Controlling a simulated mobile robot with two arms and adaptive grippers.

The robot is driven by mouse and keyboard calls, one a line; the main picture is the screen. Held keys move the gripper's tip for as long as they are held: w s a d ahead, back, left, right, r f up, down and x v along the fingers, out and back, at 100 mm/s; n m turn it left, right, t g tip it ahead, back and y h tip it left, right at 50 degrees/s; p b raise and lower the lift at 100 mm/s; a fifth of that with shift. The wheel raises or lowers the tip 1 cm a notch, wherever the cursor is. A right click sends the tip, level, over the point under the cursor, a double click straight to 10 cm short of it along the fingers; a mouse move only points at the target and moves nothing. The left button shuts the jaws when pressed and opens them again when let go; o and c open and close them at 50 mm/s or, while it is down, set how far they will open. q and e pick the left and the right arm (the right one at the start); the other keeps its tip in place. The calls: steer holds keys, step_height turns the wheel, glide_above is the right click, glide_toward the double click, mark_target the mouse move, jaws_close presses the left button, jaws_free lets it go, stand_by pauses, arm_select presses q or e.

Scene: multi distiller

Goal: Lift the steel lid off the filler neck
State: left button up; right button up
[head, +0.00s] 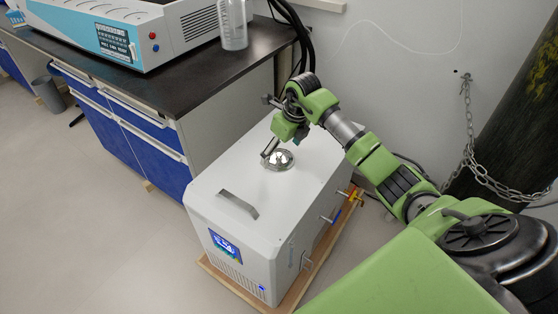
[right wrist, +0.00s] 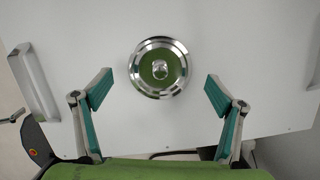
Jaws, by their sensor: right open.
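The steel lid (head: 281,158) is a shiny round disc with a small knob, seated on top of the white box-shaped machine (head: 238,185). In the right wrist view the lid (right wrist: 160,68) shows from above with its knob in the middle, reflecting green. The filler neck is hidden under the lid. My right gripper (head: 271,147) is over the machine top, close to the lid. In the right wrist view my right gripper (right wrist: 156,92) is open and empty, with its fingers spread to either side of the lid and not touching it. My left gripper is not in view.
A handle (head: 238,204) stands on the machine top and valves (head: 350,193) stick out of its right side. A dark bench (head: 185,80) carries a large instrument (head: 150,35) and a clear bottle (head: 233,25). A chained dark cylinder (head: 515,110) stands at right.

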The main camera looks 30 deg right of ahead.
steer(key=shift+x, duration=1.05)
steer(key=shift+c, duration=0.3)
